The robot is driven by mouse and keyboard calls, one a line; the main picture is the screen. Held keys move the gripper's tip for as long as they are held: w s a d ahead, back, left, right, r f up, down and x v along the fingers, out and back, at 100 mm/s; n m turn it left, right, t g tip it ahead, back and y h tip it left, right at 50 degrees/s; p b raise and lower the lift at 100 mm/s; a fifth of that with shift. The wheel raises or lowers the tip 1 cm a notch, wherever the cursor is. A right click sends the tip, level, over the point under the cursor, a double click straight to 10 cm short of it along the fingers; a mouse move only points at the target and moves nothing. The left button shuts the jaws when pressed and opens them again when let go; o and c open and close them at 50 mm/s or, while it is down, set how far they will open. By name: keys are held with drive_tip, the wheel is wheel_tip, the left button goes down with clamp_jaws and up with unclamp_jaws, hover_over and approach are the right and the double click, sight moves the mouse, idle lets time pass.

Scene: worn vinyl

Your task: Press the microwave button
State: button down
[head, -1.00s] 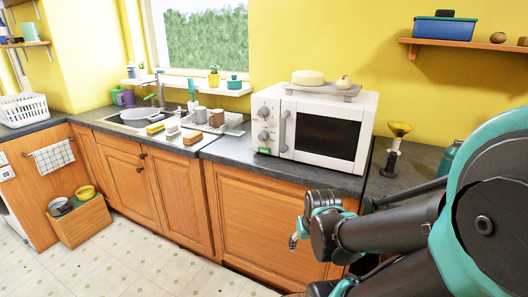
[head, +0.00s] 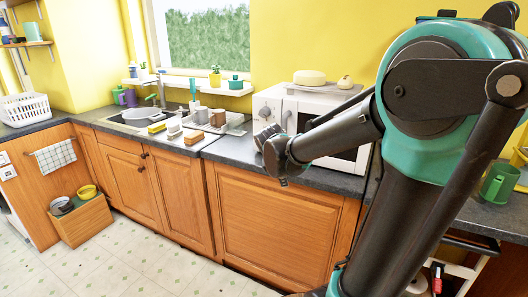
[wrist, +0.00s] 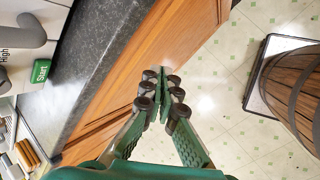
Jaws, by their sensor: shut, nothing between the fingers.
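The white microwave (head: 268,101) stands on the dark counter, its front partly hidden behind my arm. In the wrist view the microwave's panel (wrist: 12,73) fills the upper left, with a grey knob marked High (wrist: 24,32) and a green button labelled Start (wrist: 40,73). In the head view the button is hidden by my arm. My gripper (head: 281,174) is in front of the lower left of the microwave, near the counter's front edge. In the wrist view my gripper (wrist: 163,86) is shut and empty, pointing past the counter front, with the button to its left and apart from it.
The dark counter edge (wrist: 108,50) and wooden cabinet front lie beside my fingers. A wooden barrel (wrist: 295,85) stands at the right of the wrist view. Left of the microwave are mugs (head: 218,117) and a sink. A green mug (head: 498,184) is at the right.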

drive_tip(key=w+a+r+n+t+h, duration=0.1)
drive_tip(key=w+a+r+n+t, duration=0.1)
drive_tip(key=w+a+r+n, duration=0.7)
drive_tip(key=w+a+n, duration=0.2)
drive_tip(key=w+n, duration=0.1)
drive_tip(key=shift+w+n+h, duration=0.15)
drive_tip(key=shift+n+h, duration=0.25)
drive_tip(key=x, duration=1)
drive_tip(key=shift+w, duration=0.15)
drive_tip(key=shift+w+d, duration=0.7)
drive_tip(key=shift+w, duration=0.3)
drive_tip(key=shift+w+d, duration=0.35)
drive_tip(key=shift+w, duration=0.3)
